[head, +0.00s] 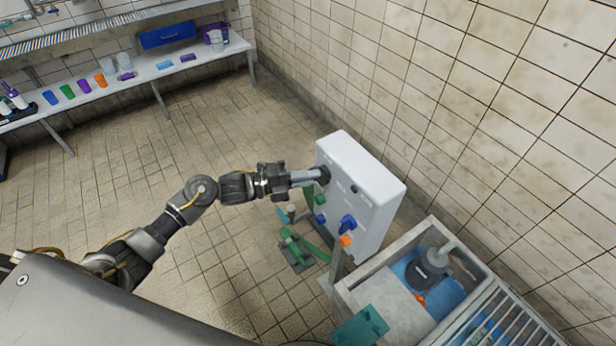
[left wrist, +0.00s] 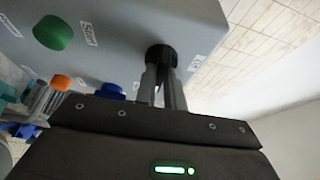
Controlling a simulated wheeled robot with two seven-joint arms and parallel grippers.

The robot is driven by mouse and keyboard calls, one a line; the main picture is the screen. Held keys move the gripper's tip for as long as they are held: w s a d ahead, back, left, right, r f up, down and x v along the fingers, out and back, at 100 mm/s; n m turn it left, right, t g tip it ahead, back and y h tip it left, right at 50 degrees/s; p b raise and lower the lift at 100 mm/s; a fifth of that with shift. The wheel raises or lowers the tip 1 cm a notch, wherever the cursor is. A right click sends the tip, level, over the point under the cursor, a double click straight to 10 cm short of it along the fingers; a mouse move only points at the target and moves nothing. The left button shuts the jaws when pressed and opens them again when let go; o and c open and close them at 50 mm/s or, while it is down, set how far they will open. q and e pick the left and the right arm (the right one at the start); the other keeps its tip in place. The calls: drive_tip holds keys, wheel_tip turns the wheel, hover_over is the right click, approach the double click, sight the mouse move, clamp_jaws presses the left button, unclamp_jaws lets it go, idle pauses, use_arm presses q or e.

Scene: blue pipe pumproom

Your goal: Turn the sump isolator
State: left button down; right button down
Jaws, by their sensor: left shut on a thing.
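A pale grey control box (head: 362,175) stands on a post in front of the tiled wall. A black round knob (head: 325,173) sits near the upper left of its front face; it also shows in the left wrist view (left wrist: 161,54). My left gripper (head: 314,177) reaches in from the left, and its grey fingers are shut on the black knob, hiding part of it. In the left wrist view, the fingertips (left wrist: 162,73) meet the knob. I cannot read which label belongs to the isolator. My right gripper is not in view.
An open sump (head: 440,270) lies at lower right. The middle floor is clear.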

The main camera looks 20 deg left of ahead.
use_arm(q)
drive_tip(key=shift+f, duration=0.1)
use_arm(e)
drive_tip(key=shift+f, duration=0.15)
use_arm(q)
drive_tip(key=shift+s+d+f+n+t+y+p, duration=0.1)
drive_tip(key=shift+n+t+y+p, duration=0.2)
drive_tip(key=shift+n+t, duration=2.4)
drive_tip(key=shift+s+d+f+n+t+y+p, duration=0.15)
drive_tip(key=shift+n+t+y+p, duration=0.15)
drive_tip(key=shift+n, duration=4.6)
drive_tip(key=shift+s+d+f+n+t+y+p, duration=0.1)
drive_tip(key=shift+n+t+y+p, duration=0.2)
drive_tip(key=shift+n+t, duration=2.4)
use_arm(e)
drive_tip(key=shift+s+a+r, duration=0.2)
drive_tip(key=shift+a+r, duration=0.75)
